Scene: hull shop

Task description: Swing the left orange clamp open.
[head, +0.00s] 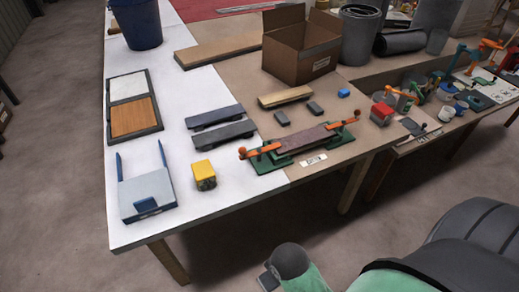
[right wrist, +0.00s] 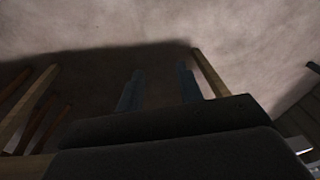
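The left orange clamp (head: 262,150) sits at the left end of a green fixture (head: 276,162) on the near part of the table. Its orange arm lies low and slants up to the right, toward a dark reddish-brown bar (head: 307,138) lying along the fixture. The right orange clamp (head: 345,122) is at the other end, with an upright tip. In the right wrist view my right gripper (right wrist: 159,88) shows two bluish fingers standing apart with nothing between them, over the floor. No gripper is near the clamp.
A yellow block (head: 203,173), a blue-posted tray (head: 148,192) and two dark grey rails (head: 220,125) lie left of the fixture. A cardboard box (head: 298,50) stands behind. A side bench (head: 440,130) with tools is right.

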